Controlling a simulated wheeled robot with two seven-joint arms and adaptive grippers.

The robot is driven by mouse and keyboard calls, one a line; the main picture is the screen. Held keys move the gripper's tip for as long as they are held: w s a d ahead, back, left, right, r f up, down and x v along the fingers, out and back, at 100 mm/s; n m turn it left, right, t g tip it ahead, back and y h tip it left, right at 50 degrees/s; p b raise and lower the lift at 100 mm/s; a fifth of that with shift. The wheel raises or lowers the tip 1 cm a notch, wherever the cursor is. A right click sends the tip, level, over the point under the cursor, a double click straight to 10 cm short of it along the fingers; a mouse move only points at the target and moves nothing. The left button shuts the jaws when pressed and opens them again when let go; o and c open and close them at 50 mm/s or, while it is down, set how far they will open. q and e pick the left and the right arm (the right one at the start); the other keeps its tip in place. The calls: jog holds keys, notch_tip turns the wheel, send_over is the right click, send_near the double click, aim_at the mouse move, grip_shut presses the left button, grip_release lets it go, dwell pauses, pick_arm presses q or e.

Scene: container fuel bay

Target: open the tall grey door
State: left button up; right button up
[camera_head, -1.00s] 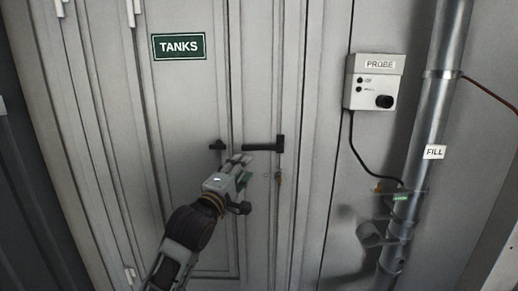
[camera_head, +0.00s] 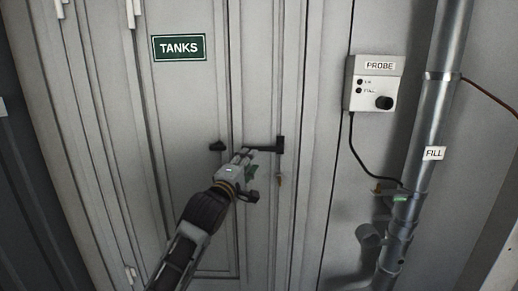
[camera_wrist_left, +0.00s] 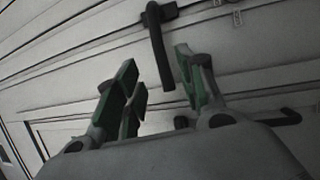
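The tall grey door (camera_head: 187,105) looks closed, with a green TANKS sign (camera_head: 179,47) near its top. A black lever handle (camera_head: 266,147) extends leftward from its mount. My left gripper (camera_head: 243,157) is at the lever's free end, just below and left of it in the head view. In the left wrist view its green-padded fingers (camera_wrist_left: 157,66) are spread apart, and the black lever (camera_wrist_left: 158,40) reaches down into the gap between them. I cannot tell whether they touch it. My right gripper is in neither view.
A smaller black fitting (camera_head: 217,145) sits left of the lever. A key-like piece (camera_head: 280,180) hangs below the lever. To the right are a PROBE box (camera_head: 372,83) with a cable and a metal FILL pipe (camera_head: 432,110).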

aim_at(259, 149)
pick_arm(q)
jog(key=p+x, duration=0.1)
jog(key=x, duration=0.7)
jog(key=shift+w+d, duration=0.15)
jog(key=shift+w, duration=0.25)
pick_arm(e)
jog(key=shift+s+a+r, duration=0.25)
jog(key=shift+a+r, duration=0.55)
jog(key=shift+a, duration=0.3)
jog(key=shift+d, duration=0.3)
pick_arm(q)
jog(key=c, duration=0.7)
grip_shut()
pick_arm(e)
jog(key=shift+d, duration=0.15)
pick_arm(q)
jog(key=shift+r, duration=0.1)
